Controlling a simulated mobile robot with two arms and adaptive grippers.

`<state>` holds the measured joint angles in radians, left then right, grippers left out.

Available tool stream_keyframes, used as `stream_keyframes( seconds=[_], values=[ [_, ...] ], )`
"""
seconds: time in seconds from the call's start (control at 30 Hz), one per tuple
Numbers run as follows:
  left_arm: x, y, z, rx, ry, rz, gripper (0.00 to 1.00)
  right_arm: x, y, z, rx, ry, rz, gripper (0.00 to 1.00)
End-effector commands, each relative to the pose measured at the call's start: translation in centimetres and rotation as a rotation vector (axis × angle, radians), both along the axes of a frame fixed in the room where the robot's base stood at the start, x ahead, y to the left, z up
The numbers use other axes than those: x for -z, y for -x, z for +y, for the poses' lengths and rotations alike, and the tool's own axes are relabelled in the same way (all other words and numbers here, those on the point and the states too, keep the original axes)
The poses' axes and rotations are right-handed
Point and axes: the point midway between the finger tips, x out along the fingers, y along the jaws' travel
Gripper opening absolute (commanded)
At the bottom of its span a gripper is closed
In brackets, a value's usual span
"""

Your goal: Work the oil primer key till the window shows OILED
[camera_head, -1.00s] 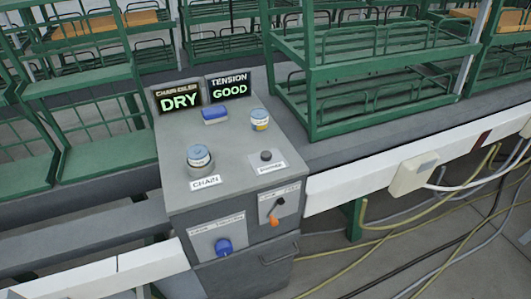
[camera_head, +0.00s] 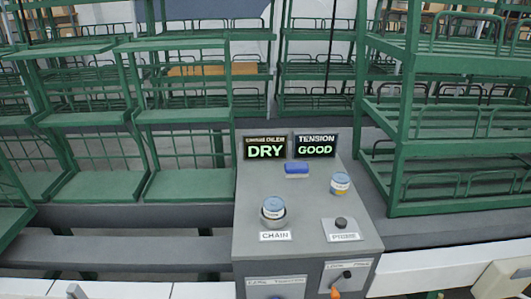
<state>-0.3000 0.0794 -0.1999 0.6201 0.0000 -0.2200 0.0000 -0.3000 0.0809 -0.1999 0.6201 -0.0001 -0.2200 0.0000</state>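The oil primer key is a dark round button (camera_head: 341,223) on a light plate labelled PRIME, at the right front of the grey cabinet top (camera_head: 262,185). The chain oiler window (camera_head: 265,147) at the back left of the cabinet reads DRY in green. The window beside it (camera_head: 315,145) reads TENSION GOOD. A blue-lidded jar (camera_head: 273,208) sits in a round holder behind the CHAIN label (camera_head: 275,236). Neither of my grippers is in view.
A second blue-lidded jar (camera_head: 340,183) and a blue block (camera_head: 297,169) stand on the cabinet top. An orange-tipped lever (camera_head: 336,292) is on the cabinet front. Green racks (camera_head: 399,150) stand behind and to both sides. A white rail (camera_head: 440,263) runs along the front.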

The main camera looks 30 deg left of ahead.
Motion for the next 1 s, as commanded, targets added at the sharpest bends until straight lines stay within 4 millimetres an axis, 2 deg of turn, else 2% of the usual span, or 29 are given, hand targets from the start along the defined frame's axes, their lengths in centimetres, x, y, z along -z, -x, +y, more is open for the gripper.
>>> stream_keyframes(
  seconds=[0.07,0.63,1.0],
  values=[
    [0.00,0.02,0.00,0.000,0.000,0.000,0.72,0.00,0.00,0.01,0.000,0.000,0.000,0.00],
    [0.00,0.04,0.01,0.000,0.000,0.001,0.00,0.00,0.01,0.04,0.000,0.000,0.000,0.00],
    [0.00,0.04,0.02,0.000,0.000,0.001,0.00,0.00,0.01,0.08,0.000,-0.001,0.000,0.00]
  ],
)
